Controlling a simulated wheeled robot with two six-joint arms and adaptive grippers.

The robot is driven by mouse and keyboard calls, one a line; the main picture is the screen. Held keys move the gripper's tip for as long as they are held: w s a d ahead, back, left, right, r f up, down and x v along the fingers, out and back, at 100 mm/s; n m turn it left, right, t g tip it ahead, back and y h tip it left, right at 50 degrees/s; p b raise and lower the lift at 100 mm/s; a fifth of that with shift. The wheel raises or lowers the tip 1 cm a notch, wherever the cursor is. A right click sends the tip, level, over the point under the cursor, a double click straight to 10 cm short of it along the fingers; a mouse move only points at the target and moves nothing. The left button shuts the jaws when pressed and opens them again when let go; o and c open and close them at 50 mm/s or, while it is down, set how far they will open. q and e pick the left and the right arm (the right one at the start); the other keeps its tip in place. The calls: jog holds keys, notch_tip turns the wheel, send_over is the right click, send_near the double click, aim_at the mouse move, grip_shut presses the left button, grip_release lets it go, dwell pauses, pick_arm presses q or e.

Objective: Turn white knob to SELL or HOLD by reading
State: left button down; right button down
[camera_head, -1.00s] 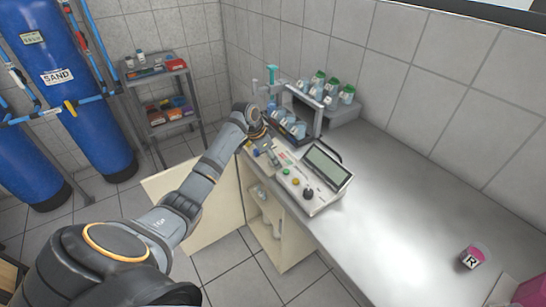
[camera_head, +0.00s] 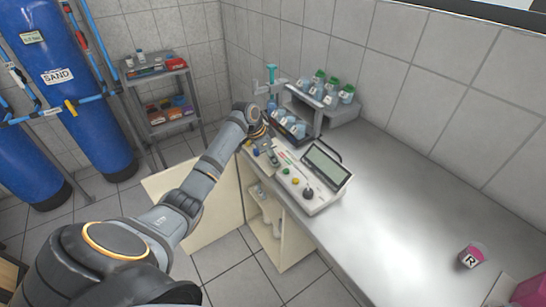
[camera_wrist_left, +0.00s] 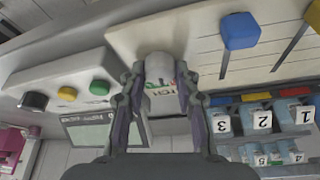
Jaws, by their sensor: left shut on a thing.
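A white knob (camera_wrist_left: 158,68) sits on the pale panel in the left wrist view, between the two fingers of my left gripper (camera_wrist_left: 160,84). The fingers are shut on it from both sides. Small coloured lettering behind the knob is partly hidden and too small to read. In the head view my left gripper (camera_head: 268,148) reaches down onto the left end of the white console (camera_head: 318,200), and the knob is hidden there. The console has a dark screen (camera_head: 327,166), also seen in the left wrist view (camera_wrist_left: 90,130). My right gripper is out of view.
A green button (camera_wrist_left: 99,87), a yellow button (camera_wrist_left: 66,93) and a black knob (camera_wrist_left: 33,101) line the console. A blue slider knob (camera_wrist_left: 239,31) is close to the gripper. Numbered cups (camera_wrist_left: 262,118) stand nearby. The counter (camera_head: 400,190) is largely clear to the right.

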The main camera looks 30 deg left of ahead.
pick_arm(q)
jog(key=shift+w+r+m+g+h, duration=0.1)
jog(key=shift+m+g+h, duration=0.25)
jog(key=shift+m, duration=0.75)
jog(key=shift+m+h, duration=0.25)
jog(key=shift+m, duration=0.55)
jog(key=m+g, duration=0.1)
jog(key=m, duration=0.1)
jog(key=m+b, duration=0.1)
jog(key=shift+w+m+g+h, duration=0.1)
jog(key=shift+m+g+h, duration=0.2)
jog(key=shift+m+g, duration=0.1)
jog(key=shift+a+m, duration=0.1)
jog(key=shift+m, duration=0.2)
jog(key=c, duration=1)
grip_release()
